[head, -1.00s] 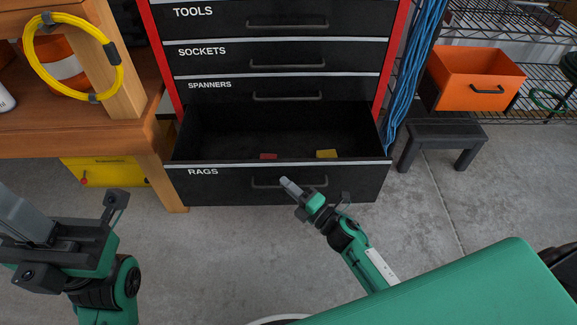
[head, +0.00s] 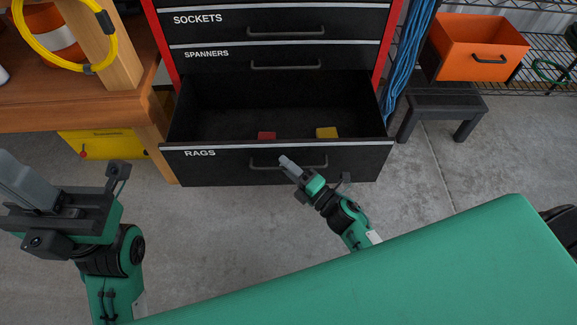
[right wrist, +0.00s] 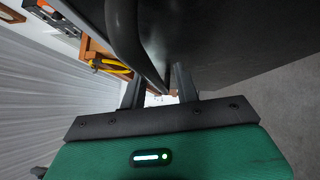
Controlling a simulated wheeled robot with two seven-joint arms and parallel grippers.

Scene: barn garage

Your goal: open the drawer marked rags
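The drawer marked rags (head: 220,168) is the lowest drawer of the black and red cabinet. It stands well out, and its inside shows. A red block (head: 267,135) and a yellow block (head: 327,132) lie in it near the front. My left gripper (head: 35,185) is at the left, away from the cabinet, seemingly empty.
A wooden workbench (head: 90,103) with a yellow hose coil (head: 22,48) stands left of the cabinet. A dark stool (head: 445,105) stands at the right, with an orange bin (head: 460,50) behind it. The concrete floor before the drawer is clear.

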